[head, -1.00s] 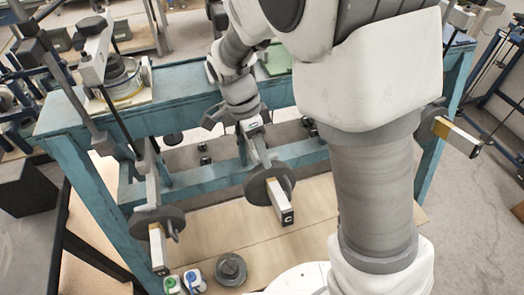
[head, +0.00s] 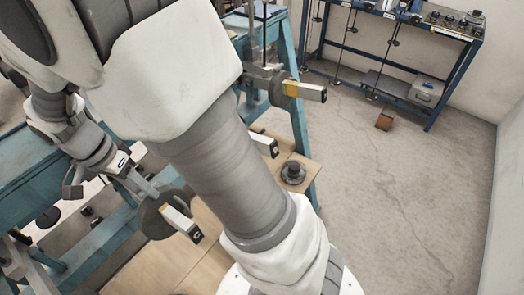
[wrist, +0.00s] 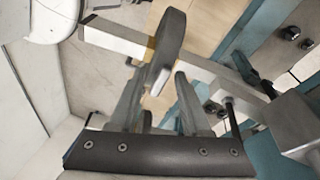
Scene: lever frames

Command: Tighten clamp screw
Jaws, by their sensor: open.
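A clamp at the bench has a dark grey disc (head: 153,214) with a bar-shaped lever (head: 182,224) beside it, white-grey with a yellow band and a dark lettered end. My gripper (head: 136,187) is at the upper left of this disc. In the wrist view, the two fingers of my gripper (wrist: 157,78) are apart. The disc (wrist: 168,45) shows nearly edge-on, its lower end between the fingertips. Whether a finger touches it, I cannot tell. The clamp's screw is not clearly seen.
Another yellow-banded lever (head: 303,90) sticks out at the bench's right end, and a third lever (head: 263,144) shows behind my arm. A dark round knob-topped object (head: 293,172) sits on the wooden board. Open floor (head: 400,190) lies to the right, before a blue rack (head: 395,40).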

